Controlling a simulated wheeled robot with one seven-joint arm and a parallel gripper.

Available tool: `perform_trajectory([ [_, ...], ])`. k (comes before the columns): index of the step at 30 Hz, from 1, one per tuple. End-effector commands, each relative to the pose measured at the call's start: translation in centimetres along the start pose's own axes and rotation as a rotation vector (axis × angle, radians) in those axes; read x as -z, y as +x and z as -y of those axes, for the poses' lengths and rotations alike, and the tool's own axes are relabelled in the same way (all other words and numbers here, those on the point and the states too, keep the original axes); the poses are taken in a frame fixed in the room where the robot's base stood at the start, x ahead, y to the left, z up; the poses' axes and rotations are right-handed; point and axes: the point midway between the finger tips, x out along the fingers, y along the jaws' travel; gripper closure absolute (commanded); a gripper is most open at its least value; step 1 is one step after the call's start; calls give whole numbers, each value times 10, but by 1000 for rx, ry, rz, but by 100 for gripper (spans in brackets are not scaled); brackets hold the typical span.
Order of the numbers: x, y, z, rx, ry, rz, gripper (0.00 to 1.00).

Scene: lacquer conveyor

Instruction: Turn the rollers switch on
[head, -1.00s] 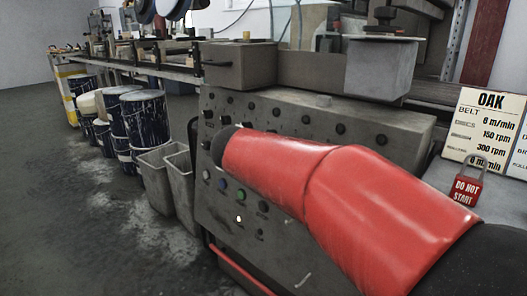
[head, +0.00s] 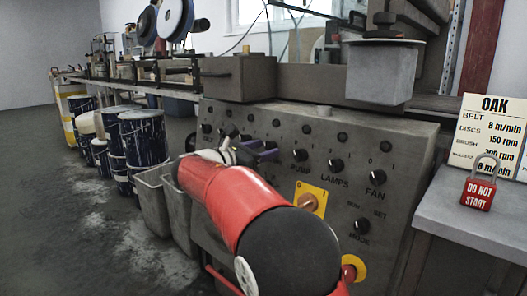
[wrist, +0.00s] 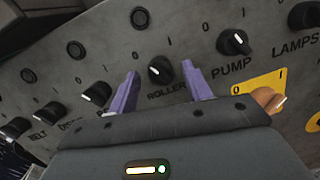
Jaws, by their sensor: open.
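The rollers switch (wrist: 161,70) is a round black knob with a white mark, above the partly covered label "ROLLER". Its white mark appears to lie toward the left, on the 0 side; the exact angle is hard to tell. My gripper (wrist: 160,72) is open, with one purple finger on each side of the knob in the wrist view. I cannot tell whether the fingers touch it or how far they are from the panel. In the head view my gripper (head: 264,149) is at the grey control panel (head: 300,180), and my arm hides the knob there.
The pump knob (wrist: 233,42) is right of the rollers switch, and another knob (wrist: 97,94) is to its left. A yellow plate with an orange-brown handle (head: 311,199) sits below. A red "DO NOT START" padlock (head: 478,190) stands on the right ledge. Bins (head: 155,205) and paint drums stand left.

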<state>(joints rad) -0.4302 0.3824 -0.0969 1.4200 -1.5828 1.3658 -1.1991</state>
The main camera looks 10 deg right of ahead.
Motion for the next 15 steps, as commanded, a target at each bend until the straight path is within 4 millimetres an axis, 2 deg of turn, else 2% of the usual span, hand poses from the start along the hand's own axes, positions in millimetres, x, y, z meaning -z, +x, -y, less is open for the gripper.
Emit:
perform_trajectory([
  [3,0,6,0,0,0,0,51],
  [11,0,7,0,-1,1,0,52],
  [15,0,7,0,-1,1,0,70],
])
